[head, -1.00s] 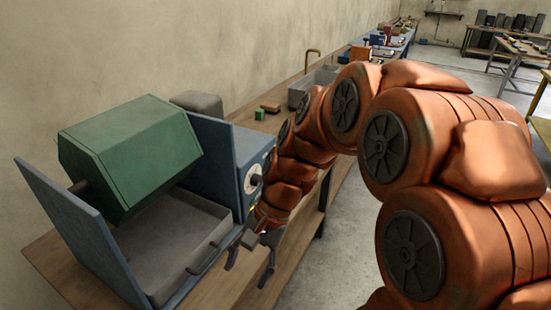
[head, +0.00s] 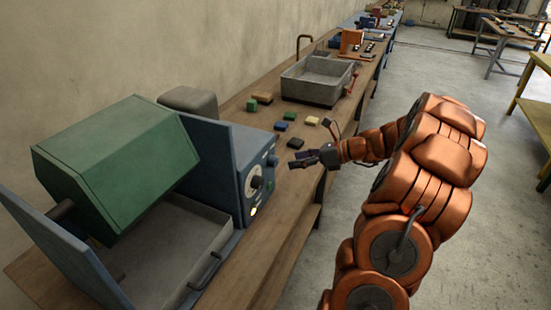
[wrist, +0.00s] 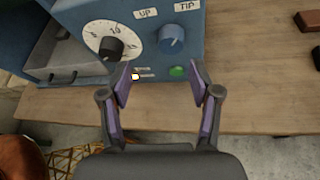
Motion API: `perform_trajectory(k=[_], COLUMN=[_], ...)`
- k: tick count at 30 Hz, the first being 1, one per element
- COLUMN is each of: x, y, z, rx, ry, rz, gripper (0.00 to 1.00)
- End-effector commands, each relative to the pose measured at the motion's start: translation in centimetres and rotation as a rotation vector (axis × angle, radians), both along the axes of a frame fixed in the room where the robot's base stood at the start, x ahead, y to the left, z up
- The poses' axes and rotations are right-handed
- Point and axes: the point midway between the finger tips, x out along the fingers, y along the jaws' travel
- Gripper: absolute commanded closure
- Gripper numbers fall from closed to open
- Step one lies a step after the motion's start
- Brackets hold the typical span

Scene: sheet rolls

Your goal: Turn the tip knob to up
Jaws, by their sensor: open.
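The tip knob (wrist: 171,40) is a round blue knob on the front of a blue control box (wrist: 222,30). A "TIP" label is above it to the right and an "UP" label above it to the left. Which way it points is too small to tell. In the head view the knob (head: 272,160) is at the box's right side. My gripper (wrist: 161,74) is open and empty, its two purple-padded fingers apart below the knob in the wrist view, not touching it. In the head view my gripper (head: 291,160) is just right of the box face, over the bench.
A black knob (wrist: 110,48) on a white dial, a green button (wrist: 178,71) and a small lit lamp (wrist: 135,76) are near the tip knob. A green drum (head: 120,165) and grey tray (head: 160,250) are left. Small blocks and a grey basin (head: 318,80) lie beyond.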

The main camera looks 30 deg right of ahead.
Motion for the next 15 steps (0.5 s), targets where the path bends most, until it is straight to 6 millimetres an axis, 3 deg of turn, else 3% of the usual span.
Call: perform_trajectory(k=[5, 15], x=[0.2, 3.3], y=[-1.4, 1.4], z=[-0.4, -1.9], rx=[0.033, 0.034], ry=[0.007, 0.006], rz=[-0.047, -0.043], gripper=[0.37, 0.37])
